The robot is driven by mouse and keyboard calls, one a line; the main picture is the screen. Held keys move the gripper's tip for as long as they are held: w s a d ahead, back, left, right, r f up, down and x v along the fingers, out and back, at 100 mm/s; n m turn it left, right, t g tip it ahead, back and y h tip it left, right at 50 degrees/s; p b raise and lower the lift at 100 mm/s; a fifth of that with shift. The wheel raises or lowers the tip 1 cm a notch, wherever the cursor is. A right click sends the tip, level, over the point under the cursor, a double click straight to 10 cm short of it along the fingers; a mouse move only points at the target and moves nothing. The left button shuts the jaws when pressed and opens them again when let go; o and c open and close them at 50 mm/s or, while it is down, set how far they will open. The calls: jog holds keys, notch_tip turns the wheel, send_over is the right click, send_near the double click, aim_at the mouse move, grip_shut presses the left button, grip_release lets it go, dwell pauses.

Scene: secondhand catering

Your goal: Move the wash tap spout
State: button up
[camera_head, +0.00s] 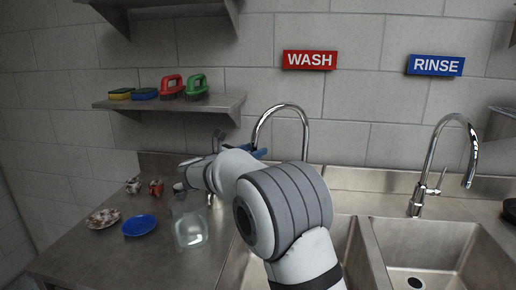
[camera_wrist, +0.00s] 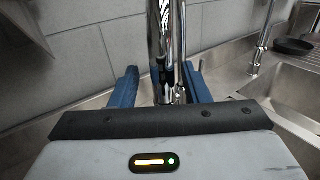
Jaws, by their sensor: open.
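The wash tap spout (camera_head: 283,106) is a tall chrome arc below the red WASH sign (camera_head: 310,60). Its lower part is hidden behind my arm in the head view. In the wrist view the chrome spout (camera_wrist: 155,35) stands upright ahead, with a thinner chrome part beside it. My gripper (camera_wrist: 160,80) is open, with one blue finger to the left of the chrome pipe and one to the right. No contact with either finger shows. In the head view only bits of the blue fingers (camera_head: 257,153) show beyond my arm.
The rinse tap (camera_head: 433,150) stands to the right under the blue RINSE sign (camera_head: 436,65), behind a sink. A shelf (camera_head: 170,106) with sponges and brushes hangs at left. The left counter holds cups, plates and a clear container (camera_head: 190,229).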

jog(key=shift+x, duration=1.1)
jog(key=shift+s+d+r, duration=0.1)
grip_shut()
